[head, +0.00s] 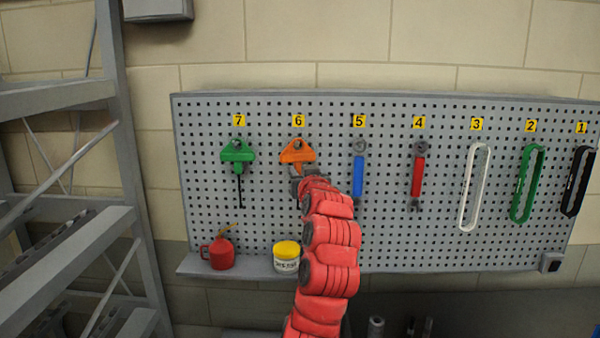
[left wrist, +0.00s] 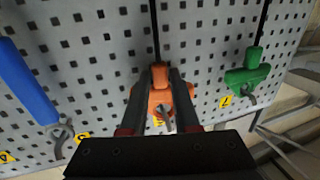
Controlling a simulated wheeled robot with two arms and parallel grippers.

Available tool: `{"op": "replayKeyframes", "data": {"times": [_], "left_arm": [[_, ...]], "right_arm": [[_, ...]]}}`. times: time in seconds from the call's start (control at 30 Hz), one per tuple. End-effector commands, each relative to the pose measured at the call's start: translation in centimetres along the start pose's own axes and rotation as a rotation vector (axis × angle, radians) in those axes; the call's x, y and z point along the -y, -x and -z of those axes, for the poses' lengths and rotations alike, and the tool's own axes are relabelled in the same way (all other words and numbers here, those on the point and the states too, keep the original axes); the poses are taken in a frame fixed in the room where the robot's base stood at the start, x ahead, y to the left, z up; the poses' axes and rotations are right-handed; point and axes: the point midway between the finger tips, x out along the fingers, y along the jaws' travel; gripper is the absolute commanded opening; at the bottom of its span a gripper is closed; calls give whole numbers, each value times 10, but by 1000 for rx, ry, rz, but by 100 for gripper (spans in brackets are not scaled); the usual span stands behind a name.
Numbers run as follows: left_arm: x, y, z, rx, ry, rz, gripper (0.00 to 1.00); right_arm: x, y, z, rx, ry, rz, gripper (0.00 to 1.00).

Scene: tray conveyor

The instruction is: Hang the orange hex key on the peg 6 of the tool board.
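The orange hex key (head: 297,151) is at peg 6 of the tool board (head: 330,225), upright, with its handle up, under the yellow 6 label. The grey peg (left wrist: 166,121) shows in front of the orange handle (left wrist: 159,101) in the left wrist view and appears to pass through its hole. The key's dark shaft points down along the board. My left gripper (left wrist: 158,76) has a finger on each side of the handle's neck and looks shut on it; in the head view it (head: 300,184) covers the key's lower part. My right gripper is in neither view.
A green hex key (head: 238,153) hangs on peg 7, and a blue-handled tool (head: 358,175) on peg 5. A red-handled wrench (head: 418,176) hangs on peg 4. A red oil can (head: 221,252) and a yellow-lidded jar (head: 286,262) stand on the ledge below. A grey rack (head: 125,170) stands left.

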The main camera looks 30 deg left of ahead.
Motion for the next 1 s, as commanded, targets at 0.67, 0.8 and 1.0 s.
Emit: {"op": "replayKeyframes", "data": {"times": [0.67, 0.8, 1.0], "left_arm": [[-1, 25, -1, -4, 1, -2, 59], [-2, 59, -2, -6, 0, -4, 59], [-2, 114, 1, -7, 0, -5, 59]], "right_arm": [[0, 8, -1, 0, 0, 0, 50], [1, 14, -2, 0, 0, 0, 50], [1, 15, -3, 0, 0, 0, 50]]}}
